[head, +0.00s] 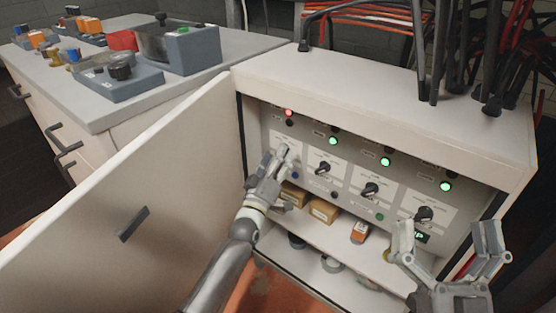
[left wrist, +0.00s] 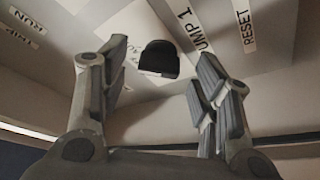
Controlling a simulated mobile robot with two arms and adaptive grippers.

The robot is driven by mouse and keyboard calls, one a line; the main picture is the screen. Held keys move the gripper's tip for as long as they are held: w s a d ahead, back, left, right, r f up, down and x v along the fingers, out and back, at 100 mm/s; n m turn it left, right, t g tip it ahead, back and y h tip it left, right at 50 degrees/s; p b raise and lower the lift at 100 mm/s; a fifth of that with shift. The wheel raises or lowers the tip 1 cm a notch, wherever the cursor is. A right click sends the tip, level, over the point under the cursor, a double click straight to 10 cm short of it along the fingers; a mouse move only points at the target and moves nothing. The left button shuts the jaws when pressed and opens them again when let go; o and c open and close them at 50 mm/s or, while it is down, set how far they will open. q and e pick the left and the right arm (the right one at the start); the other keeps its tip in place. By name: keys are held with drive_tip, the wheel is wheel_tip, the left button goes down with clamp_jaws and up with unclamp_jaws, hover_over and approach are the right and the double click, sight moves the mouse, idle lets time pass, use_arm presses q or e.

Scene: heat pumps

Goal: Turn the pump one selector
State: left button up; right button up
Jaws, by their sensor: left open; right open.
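The pump one selector is a black knob (left wrist: 158,58) beside the "PUMP 1" label (left wrist: 195,32) in the left wrist view. My left gripper (left wrist: 164,78) is open, with one finger to each side of the knob in that view; contact cannot be made out. In the head view my left gripper (head: 270,168) is at the leftmost panel section and mostly hides this selector. A red lamp (head: 289,112) is lit above that section. My right gripper (head: 447,238) is open and empty, in front of the panel's right end.
Three more black selectors, such as the middle one (head: 370,189), sit to the right under green lamps. The cabinet door (head: 130,190) stands open at left. Small boxes (head: 324,210) lie on the shelf below. A grey bench (head: 140,107) holds parts. Cables rise from the cabinet top (head: 380,90).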

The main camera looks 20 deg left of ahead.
use_arm(q)
drive_tip(key=shift+w+r, duration=0.1)
drive_tip(key=shift+w, duration=0.15)
use_arm(e)
drive_tip(key=shift+s+r, duration=0.2)
drive_tip(key=shift+r, duration=0.1)
